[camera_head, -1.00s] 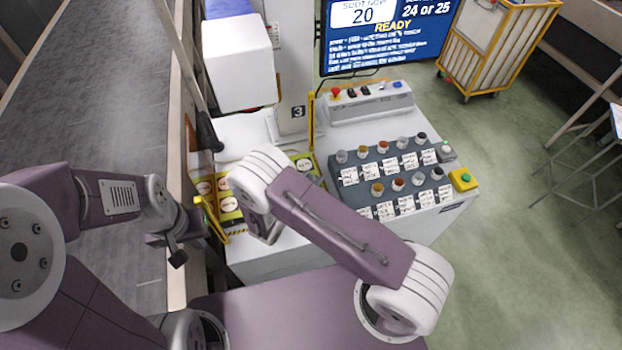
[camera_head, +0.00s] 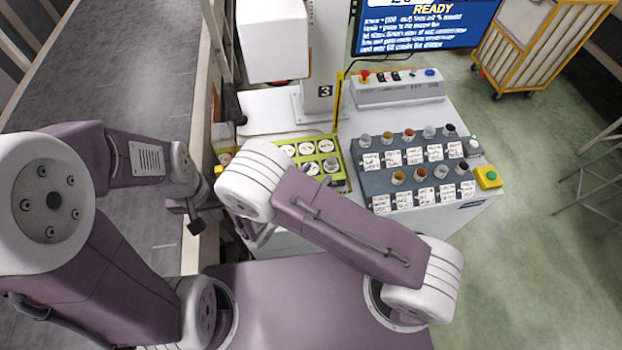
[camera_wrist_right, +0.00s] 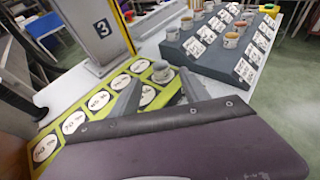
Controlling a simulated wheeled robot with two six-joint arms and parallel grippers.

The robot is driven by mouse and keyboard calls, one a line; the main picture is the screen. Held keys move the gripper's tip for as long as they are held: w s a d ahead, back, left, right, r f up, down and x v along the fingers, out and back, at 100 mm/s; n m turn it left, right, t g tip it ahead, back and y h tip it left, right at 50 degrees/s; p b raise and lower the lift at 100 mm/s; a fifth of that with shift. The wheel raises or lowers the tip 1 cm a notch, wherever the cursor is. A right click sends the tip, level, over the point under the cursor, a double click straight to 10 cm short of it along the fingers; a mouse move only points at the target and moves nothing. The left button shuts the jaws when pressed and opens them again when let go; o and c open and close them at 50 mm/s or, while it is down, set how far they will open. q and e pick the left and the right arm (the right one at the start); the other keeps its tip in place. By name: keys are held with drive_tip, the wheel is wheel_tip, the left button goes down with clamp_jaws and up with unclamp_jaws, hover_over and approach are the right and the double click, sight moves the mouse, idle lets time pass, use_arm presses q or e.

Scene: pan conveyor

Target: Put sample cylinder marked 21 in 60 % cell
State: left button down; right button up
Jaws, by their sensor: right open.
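The yellow-green cell board (camera_head: 345,184) lies on the white bench, with round white cells whose percent labels I cannot read surely. In the right wrist view, the board (camera_wrist_right: 172,94) has one small grey-topped cylinder (camera_wrist_right: 162,71) standing near its right end; no number is legible on it. My right gripper (camera_wrist_right: 160,92) is open, its two fingers apart and pointing towards that cylinder, with nothing between the tips. In the head view my right forearm hides much of that hand. My left gripper (camera_head: 195,225) hangs left of the bench, beside the conveyor; its jaws are unclear.
The grey stepped rack (camera_head: 364,190) holds two rows of cylinders with white label cards. A control box (camera_head: 400,90), a yellow button box (camera_head: 488,178) and a post marked 3 (camera_head: 325,70) stand around the board. The conveyor (camera_head: 120,90) runs along the left.

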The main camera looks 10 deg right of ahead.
drive_tip(key=s+d+r+m+g+y, duration=0.3)
drive_tip(key=s+d+m+g+y, duration=0.1)
drive_tip(key=m, duration=1)
drive_tip(key=s+d+r+m+g+y, duration=0.4)
drive_tip(key=s+d+m+g+y, duration=0.1)
drive_tip(key=m, duration=0.8)
drive_tip(key=shift+s+d+r+m+y, duration=0.25)
drive_tip(key=shift+s+d+m+y, duration=0.15)
drive_tip(key=shift+s+d, duration=0.55)
drive_tip(key=shift+s, duration=0.3)
